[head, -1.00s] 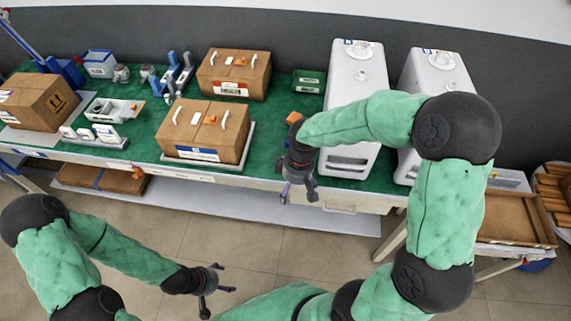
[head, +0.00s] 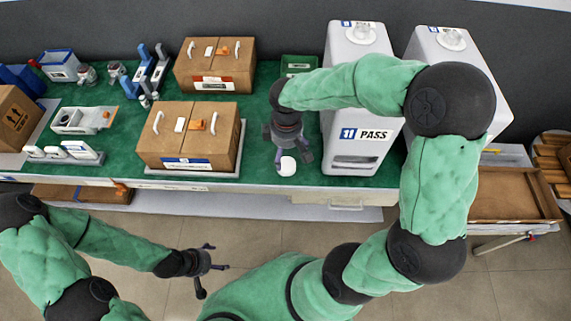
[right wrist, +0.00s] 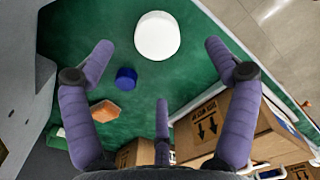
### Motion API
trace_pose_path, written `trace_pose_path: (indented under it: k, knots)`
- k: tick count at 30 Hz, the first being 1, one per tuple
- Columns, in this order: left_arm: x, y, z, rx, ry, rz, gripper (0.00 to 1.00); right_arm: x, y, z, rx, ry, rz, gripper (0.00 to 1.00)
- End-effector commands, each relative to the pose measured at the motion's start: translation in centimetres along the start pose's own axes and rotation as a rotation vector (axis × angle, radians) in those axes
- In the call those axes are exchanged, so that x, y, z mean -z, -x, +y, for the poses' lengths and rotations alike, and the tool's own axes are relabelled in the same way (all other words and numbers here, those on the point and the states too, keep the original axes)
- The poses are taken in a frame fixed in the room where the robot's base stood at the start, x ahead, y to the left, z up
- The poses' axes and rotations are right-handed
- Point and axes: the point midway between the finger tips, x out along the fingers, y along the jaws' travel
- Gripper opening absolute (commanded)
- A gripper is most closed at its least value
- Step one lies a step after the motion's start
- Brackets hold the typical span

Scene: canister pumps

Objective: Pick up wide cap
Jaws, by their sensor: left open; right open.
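A wide white cap (right wrist: 157,36) lies on the green table top in the right wrist view. In the head view the white cap (head: 287,166) shows near the table's front edge, just below my right gripper (head: 288,150). In the right wrist view my right gripper (right wrist: 162,72) has its purple fingers spread with nothing between them; the cap is ahead of them, apart from the fingers. My left gripper (head: 208,270) is open and empty over the floor, in front of the table.
A small blue cap (right wrist: 126,78) and an orange piece (right wrist: 105,109) lie near the white cap. A white canister (head: 354,155) marked PASS stands close on the right. A cardboard box (head: 150,150) stands left of my right gripper. A green box (head: 298,66) is behind.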

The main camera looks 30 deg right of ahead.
Motion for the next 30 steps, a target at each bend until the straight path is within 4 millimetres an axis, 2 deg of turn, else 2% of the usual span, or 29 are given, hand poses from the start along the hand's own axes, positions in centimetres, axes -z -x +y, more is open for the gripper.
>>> trace_pose_path:
  k: [1, 3, 10, 19, 27, 28, 30]
  knots:
    - [0.1, -0.6, -0.2, 0.000, 0.000, 0.000, 0.78, 0.0, -1.2, 0.0, 0.002, 0.000, -0.002, 0.87]
    - [0.1, -0.8, -0.3, 0.000, 0.000, 0.001, 0.78, 0.0, -2.0, 0.0, 0.002, -0.002, -0.001, 0.87]
    - [0.1, -1.4, -0.5, 0.000, 0.000, 0.001, 0.78, 0.0, -3.3, 0.1, 0.001, -0.002, 0.000, 0.87]
    - [0.2, -3.5, -1.2, 0.000, 0.000, 0.001, 0.78, 0.1, -7.3, 0.5, 0.001, -0.001, 0.000, 0.87]
    - [0.2, -3.5, -1.2, 0.000, 0.000, 0.001, 0.78, 0.1, -7.6, 0.5, 0.000, -0.001, 0.001, 0.87]
    - [0.2, -3.5, -1.2, 0.000, 0.000, 0.001, 0.78, 0.1, -7.6, 0.5, 0.000, -0.001, 0.001, 0.84]
    - [0.2, -3.5, -1.2, 0.000, 0.000, 0.002, 0.78, 0.1, -7.6, 0.5, 0.000, -0.001, 0.001, 0.65]
